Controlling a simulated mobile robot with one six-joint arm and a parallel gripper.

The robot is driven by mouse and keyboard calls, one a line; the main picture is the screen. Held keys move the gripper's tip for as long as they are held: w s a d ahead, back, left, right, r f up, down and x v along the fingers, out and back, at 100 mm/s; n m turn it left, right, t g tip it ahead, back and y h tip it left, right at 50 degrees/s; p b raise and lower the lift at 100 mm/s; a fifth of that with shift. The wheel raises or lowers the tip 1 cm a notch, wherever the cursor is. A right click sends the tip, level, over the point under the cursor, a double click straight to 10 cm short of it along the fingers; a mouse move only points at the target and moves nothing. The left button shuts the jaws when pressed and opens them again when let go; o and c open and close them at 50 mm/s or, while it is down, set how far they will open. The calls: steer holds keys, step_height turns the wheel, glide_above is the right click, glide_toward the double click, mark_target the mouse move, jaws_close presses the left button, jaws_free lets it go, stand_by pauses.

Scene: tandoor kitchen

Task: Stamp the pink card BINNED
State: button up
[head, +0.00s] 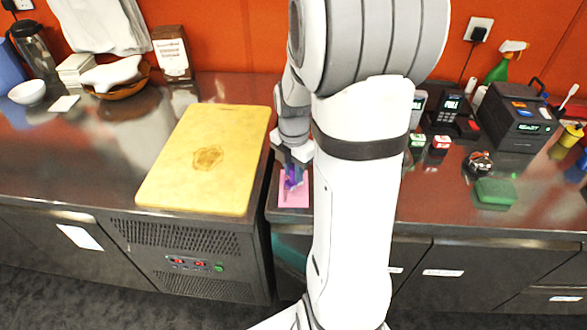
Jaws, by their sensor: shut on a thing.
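The pink card (296,200) lies flat on the dark counter, just right of the yellow board. My gripper (292,176) points down over the card, shut on a small purple-blue object (293,182) that looks like a stamp. The object's lower end is at or just above the card; I cannot tell whether it touches. My gripper and the object cover the card's upper part, and no print can be made out on it.
A yellow cutting board (180,180) lies to the left. A small green-topped box (417,140) and a red-topped box (440,142) stand right of my arm, near a card terminal (450,108), a black printer (518,118) and a green block (495,191). My arm hides the middle counter.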

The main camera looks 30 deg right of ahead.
steer(key=shift+f+b, duration=0.5)
steer(key=shift+f, duration=0.15)
stand_by(1.3)
steer(key=shift+r+p, duration=2.7)
steer(key=shift+r, duration=0.9)
steer(key=shift+f, duration=0.1)
